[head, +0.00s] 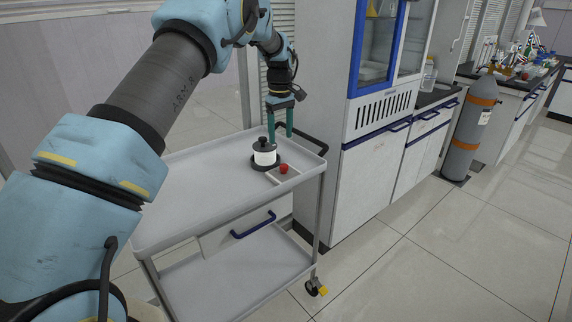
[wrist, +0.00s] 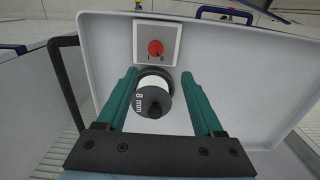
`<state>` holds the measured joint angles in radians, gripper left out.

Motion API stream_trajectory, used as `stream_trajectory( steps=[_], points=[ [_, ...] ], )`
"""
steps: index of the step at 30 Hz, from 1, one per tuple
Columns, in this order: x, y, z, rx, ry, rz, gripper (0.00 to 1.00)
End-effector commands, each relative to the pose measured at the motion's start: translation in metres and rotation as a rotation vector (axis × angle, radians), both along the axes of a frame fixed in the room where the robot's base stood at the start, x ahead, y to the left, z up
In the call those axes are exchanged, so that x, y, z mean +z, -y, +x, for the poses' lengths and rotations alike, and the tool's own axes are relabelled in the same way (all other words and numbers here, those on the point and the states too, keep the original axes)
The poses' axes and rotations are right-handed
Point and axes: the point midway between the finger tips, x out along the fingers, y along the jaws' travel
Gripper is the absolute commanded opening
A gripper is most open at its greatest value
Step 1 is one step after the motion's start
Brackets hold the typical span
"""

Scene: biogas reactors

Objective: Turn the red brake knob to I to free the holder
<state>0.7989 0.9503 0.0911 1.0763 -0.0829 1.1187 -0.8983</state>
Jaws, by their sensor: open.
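The red brake knob (head: 283,169) sits on a pale plate at the right end of the cart's tray. In the wrist view the red knob (wrist: 155,47) has I and 0 marked below it; its small pointer seems to lean towards 0. The holder (head: 264,157), black and white with a dark base, stands beside the knob. In the wrist view it shows "8 mm" on the black part (wrist: 150,98). My gripper (head: 280,141) is open and empty, pointing down near the holder. Its green fingers (wrist: 160,76) frame the holder in the wrist view; contact cannot be told.
The grey cart tray (head: 190,190) has a raised rim and is otherwise clear. A dark push handle (head: 310,138) stands at its far end. A white cabinet (head: 370,190) is close to the right. A grey gas cylinder (head: 468,130) stands farther right; the floor in front is free.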

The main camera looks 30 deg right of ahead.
Motion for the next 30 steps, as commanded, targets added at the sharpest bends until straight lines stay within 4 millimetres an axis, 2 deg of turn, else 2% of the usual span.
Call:
stream_trajectory(
  steps=[3,8,15,21,25,30],
  points=[
    [-0.005,0.009,-0.002,0.004,0.0,0.002,0.69],
    [-0.021,0.009,-0.003,0.005,-0.003,0.004,0.69],
    [-0.066,0.008,-0.003,0.004,-0.003,0.004,0.69],
    [-0.095,0.009,-0.002,0.003,0.0,0.001,0.69],
    [-0.106,0.009,-0.002,0.003,0.0,0.001,0.69],
    [-0.11,0.009,-0.002,0.003,0.001,-0.001,0.69]
  ],
)
